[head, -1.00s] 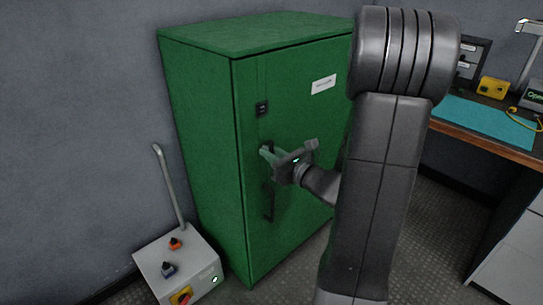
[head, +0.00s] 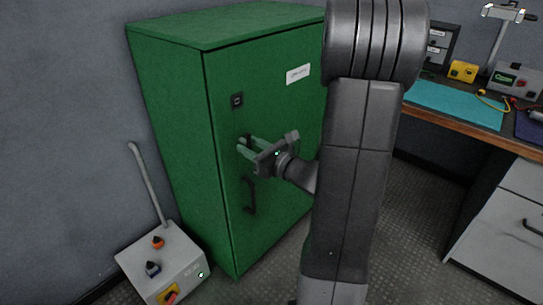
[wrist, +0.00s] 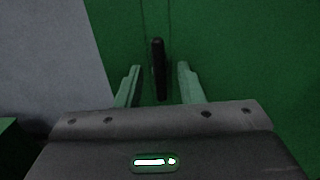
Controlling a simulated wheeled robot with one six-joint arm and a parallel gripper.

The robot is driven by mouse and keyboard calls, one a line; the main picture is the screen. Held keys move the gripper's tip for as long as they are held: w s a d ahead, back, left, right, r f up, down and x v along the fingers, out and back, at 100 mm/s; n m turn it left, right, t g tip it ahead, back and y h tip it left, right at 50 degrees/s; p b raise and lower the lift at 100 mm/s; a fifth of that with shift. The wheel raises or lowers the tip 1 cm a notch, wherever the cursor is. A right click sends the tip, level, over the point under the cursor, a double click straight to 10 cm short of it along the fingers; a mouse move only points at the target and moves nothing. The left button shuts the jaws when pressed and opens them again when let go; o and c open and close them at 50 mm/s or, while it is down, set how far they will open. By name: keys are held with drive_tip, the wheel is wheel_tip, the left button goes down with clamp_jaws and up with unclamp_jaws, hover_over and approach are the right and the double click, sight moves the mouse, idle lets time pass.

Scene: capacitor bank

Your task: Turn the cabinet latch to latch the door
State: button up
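The green cabinet (head: 265,110) stands with its door shut or nearly shut; I cannot tell which. A black bar-shaped latch (wrist: 158,70) stands about upright on the door in the wrist view. My gripper (wrist: 159,70) is open, with one pale green finger on each side of the bar and a visible gap on both sides. In the head view my gripper (head: 247,145) is at the door, above a black pull handle (head: 249,196) and below a small black plate (head: 237,100). The fingers partly hide the latch there.
A grey box (head: 172,262) with coloured knobs and a lever (head: 148,185) stands on the floor left of the cabinet. A workbench (head: 480,127) with a teal mat (head: 455,103) is at the right. Clear floor (head: 405,215) lies between cabinet and bench.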

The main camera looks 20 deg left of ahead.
drive_tip(key=p+v, duration=0.2)
drive_tip(key=v, duration=1)
drive_tip(key=shift+s+d, duration=0.2)
drive_tip(key=shift+d, duration=0.1)
drive_tip(key=shift+a, duration=0.1)
drive_tip(key=b+x, duration=0.2)
drive_tip(key=x, duration=1.1)
drive_tip(key=shift+w+a, duration=0.2)
drive_tip(key=shift+a, duration=0.1)
